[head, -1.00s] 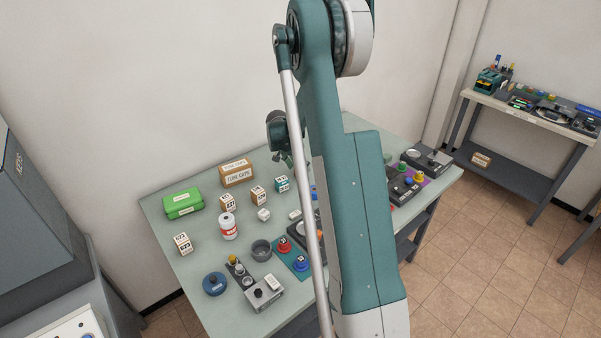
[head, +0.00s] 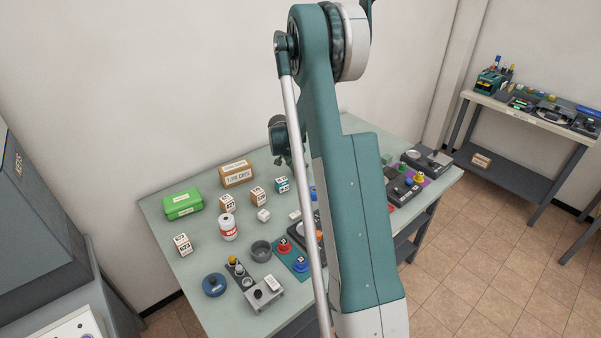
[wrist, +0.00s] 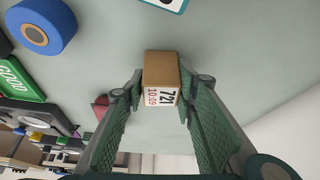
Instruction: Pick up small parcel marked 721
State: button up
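The small parcel marked 721 (wrist: 162,72) is a brown box with a white label reading 721 and 1009. In the wrist view it sits between the fingertips of my gripper (wrist: 161,85), with a finger against each side. The gripper looks shut on it. The pale green table top (wrist: 240,60) shows behind it; no clear contact with the table is visible. In the head view a dark part of my wrist shows beside my arm above the table's back edge. My arm hides the fingertips and the parcel there.
Similar small parcels stand on the table, including one marked 023 (head: 182,245) and a teal one (head: 282,185). A green case (head: 183,204), a tube caps carton (head: 236,174), a white-and-red roll (head: 228,227) and a blue round item (head: 214,284) stand nearby.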

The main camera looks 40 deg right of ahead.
jog(key=c, duration=0.3)
jog(key=shift+r+p, duration=0.7)
jog(key=shift+r, duration=4.3)
